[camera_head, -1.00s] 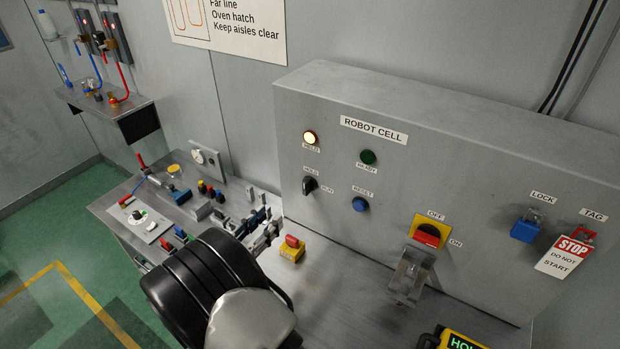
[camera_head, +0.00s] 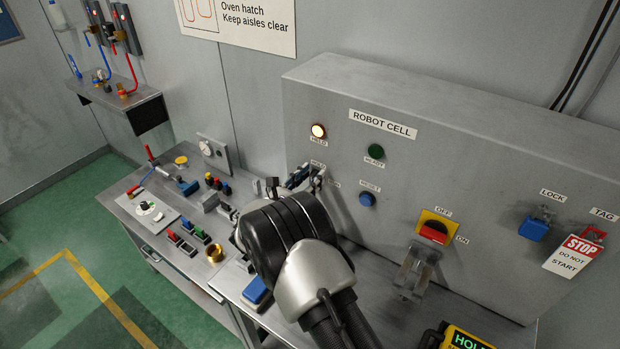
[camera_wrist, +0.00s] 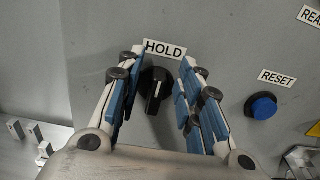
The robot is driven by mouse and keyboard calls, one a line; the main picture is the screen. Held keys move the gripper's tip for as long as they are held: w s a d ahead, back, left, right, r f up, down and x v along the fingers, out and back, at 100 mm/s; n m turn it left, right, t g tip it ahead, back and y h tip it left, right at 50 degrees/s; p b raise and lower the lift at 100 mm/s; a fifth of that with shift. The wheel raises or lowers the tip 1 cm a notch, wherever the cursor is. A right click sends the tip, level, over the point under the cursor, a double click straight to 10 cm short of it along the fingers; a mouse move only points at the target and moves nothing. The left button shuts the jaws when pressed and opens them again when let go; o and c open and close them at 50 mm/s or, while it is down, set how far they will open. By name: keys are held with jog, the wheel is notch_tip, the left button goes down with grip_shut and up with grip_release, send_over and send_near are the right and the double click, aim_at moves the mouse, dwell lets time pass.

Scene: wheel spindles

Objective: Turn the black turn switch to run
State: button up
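The black turn switch (camera_wrist: 155,90) is on the grey panel under the HOLD label (camera_wrist: 165,49), seen in the wrist view. Its white pointer line stands nearly upright, tilted slightly. My gripper (camera_wrist: 160,80) is open, with one blue-padded finger on each side of the switch. A gap shows between the knob and the right finger; the left finger is close to it, and I cannot tell if they touch. In the head view my gripper (camera_head: 298,182) reaches the panel at the switch, and hides the switch. The RUN label is mostly hidden there.
A blue reset button (camera_head: 367,199) is right of the switch. A lit HELD lamp (camera_head: 318,131) is above it, and a dark green READY lamp (camera_head: 376,151) is at upper right. A red and yellow OFF/ON switch (camera_head: 433,232) is farther right. Small parts crowd the bench at left.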

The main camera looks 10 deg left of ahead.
jog(key=shift+c, duration=0.2)
grip_shut()
jog(key=shift+b, duration=0.3)
jog(key=shift+s+d+f+m+b, duration=0.15)
jog(key=shift+d+f+m+b, duration=0.25)
jog(key=shift+m+b, duration=2.9)
jog(key=shift+s+d+f+m+b, duration=0.1)
jog(key=shift+d+f+m+b, duration=0.35)
jog(key=shift+m+b, duration=2.85)
jog(key=shift+s+d+f+m+b, duration=0.15)
jog(key=shift+d+f+m+b, duration=0.25)
jog(key=shift+m+b, duration=2.9)
jog(key=shift+n+b, duration=0.8)
jog(key=shift+b, duration=0.05)
